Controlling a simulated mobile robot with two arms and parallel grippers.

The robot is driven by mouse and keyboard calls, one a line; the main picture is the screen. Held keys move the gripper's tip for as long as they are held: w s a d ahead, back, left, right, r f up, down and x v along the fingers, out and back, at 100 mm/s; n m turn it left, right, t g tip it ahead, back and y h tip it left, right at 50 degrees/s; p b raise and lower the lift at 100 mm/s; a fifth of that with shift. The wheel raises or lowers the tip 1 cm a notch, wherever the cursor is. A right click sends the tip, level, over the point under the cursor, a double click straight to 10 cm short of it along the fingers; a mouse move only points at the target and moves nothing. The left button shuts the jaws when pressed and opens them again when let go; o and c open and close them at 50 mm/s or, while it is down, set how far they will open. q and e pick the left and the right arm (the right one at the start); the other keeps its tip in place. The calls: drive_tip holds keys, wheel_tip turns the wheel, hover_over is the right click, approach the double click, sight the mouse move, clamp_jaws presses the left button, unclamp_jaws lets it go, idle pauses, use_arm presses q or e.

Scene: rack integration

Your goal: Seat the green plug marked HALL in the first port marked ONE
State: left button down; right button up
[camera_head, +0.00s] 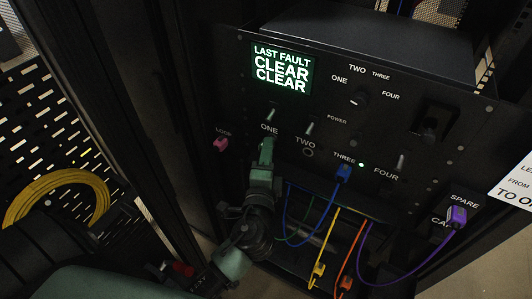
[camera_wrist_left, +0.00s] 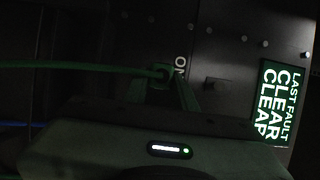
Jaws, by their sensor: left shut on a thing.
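My left gripper (camera_head: 265,160) reaches up to the black panel, just below the label ONE (camera_head: 269,129). It is shut on the green plug (camera_head: 267,146), which is at the panel face where the first port is. The port is hidden behind the plug and fingers. In the left wrist view the plug (camera_wrist_left: 160,73) sits between the fingers (camera_wrist_left: 168,88), and its green cable (camera_wrist_left: 80,67) runs off to the left. I cannot tell whether the plug is fully in, and the marking HALL is not readable. My right gripper is not in view.
Port TWO (camera_head: 308,152) looks empty. A blue plug (camera_head: 343,172) is at THREE and a purple plug (camera_head: 457,216) is near SPARE. Yellow (camera_head: 318,272) and orange (camera_head: 345,284) plugs hang lower. A pink piece (camera_head: 221,143) is by LOCK. The screen (camera_head: 281,69) reads LAST FAULT CLEAR CLEAR.

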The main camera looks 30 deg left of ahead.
use_arm(q)
drive_tip(key=shift+w, duration=0.6)
drive_tip(key=c, duration=1.1)
unclamp_jaws()
drive_tip(key=shift+o, duration=0.2)
drive_tip(key=b+v, duration=0.3)
drive_tip(key=v, duration=0.4)
drive_tip(key=shift+s, duration=0.35)
drive_tip(key=shift+d, duration=0.15)
